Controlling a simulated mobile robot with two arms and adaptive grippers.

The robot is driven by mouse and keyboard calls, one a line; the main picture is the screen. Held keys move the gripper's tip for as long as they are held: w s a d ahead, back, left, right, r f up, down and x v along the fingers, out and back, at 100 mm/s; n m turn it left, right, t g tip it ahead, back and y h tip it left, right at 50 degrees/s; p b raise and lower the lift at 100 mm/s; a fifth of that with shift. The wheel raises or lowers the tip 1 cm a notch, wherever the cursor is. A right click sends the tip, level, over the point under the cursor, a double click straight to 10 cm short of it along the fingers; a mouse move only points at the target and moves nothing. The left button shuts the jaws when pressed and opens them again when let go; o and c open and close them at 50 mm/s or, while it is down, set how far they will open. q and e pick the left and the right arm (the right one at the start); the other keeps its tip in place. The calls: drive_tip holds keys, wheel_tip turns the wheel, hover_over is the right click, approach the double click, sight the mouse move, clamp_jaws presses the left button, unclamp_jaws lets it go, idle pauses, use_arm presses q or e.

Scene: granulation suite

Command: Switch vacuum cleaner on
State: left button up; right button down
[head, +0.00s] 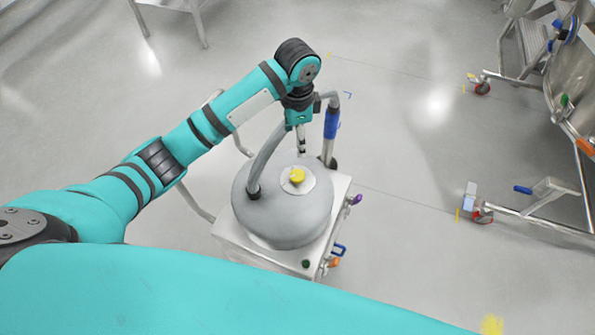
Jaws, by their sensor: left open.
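The vacuum cleaner (285,225) stands at the centre of the head view, a grey round drum on a pale square base. A yellow knob (297,175) sits on a light round plate on its top. A grey hose joins the drum top at the left of the knob. My left gripper (302,150) points down above the far side of the drum, beyond the knob and apart from it. It is open and holds nothing; its fingers are small and partly overlap. My right gripper is not in view.
A wheeled metal frame (555,205) with a steel vessel stands at the right. Metal legs (200,25) of a stand show at the top left. The grey floor (410,150) between cleaner and frame is clear. A blue-handled tube (331,125) rises behind the drum.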

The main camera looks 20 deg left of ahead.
sight(297, 174)
use_arm(q)
wheel_tip(297, 174, down, 17)
drive_tip(key=shift+r+b, duration=0.15)
drive_tip(key=shift+b, duration=0.35)
drive_tip(key=shift+c, duration=0.2)
drive_tip(key=c, duration=1.1)
